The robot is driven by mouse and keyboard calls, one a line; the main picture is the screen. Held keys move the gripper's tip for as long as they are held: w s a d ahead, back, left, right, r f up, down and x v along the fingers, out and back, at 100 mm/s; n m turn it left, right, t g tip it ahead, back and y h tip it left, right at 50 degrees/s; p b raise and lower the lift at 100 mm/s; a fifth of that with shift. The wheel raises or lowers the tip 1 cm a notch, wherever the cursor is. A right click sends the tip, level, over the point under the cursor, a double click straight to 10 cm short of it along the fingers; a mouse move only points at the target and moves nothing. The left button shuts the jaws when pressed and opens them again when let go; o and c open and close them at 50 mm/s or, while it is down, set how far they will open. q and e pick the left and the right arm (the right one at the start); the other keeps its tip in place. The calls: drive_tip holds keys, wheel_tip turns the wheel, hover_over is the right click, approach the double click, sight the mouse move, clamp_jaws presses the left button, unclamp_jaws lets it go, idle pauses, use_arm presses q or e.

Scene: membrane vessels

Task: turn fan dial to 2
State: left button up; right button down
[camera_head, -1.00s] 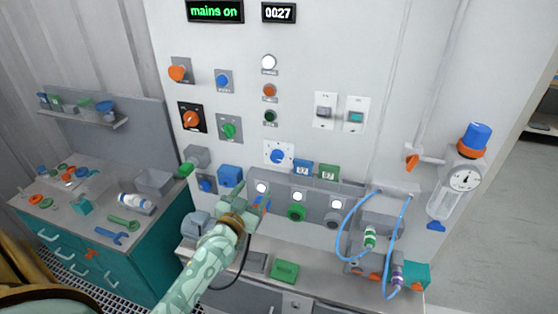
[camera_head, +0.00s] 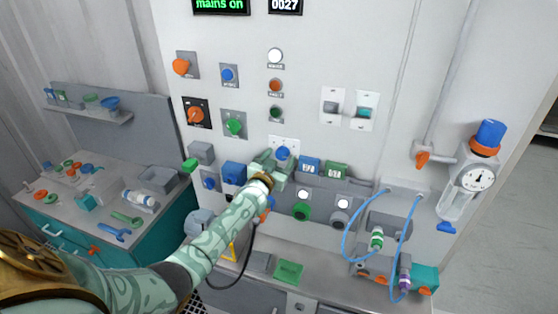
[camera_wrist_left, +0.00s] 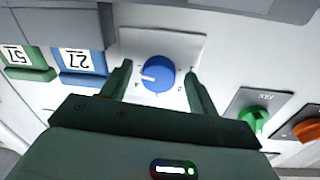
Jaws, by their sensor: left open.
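A round blue dial (camera_head: 283,153) sits on a white square plate in the middle of the panel. In the left wrist view the blue dial (camera_wrist_left: 158,74) has a white pointer line toward the picture's left and small marks around it, too small to read surely. My left gripper (camera_wrist_left: 159,80) is open, with one finger on each side of this dial; contact cannot be told. In the head view my left gripper (camera_head: 274,162) partly covers the plate. A green knob (camera_head: 235,126) on a grey plate is up and left; its small label is hard to read. My right gripper is not in view.
Blue and green numbered blocks (camera_head: 309,166) stand right beside the dial. An orange knob (camera_head: 196,114) on a black plate is further left. Blue hoses (camera_head: 350,225) and a gauge (camera_head: 479,178) are at the right.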

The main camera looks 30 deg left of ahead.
use_arm(q)
drive_tip(key=c, duration=1)
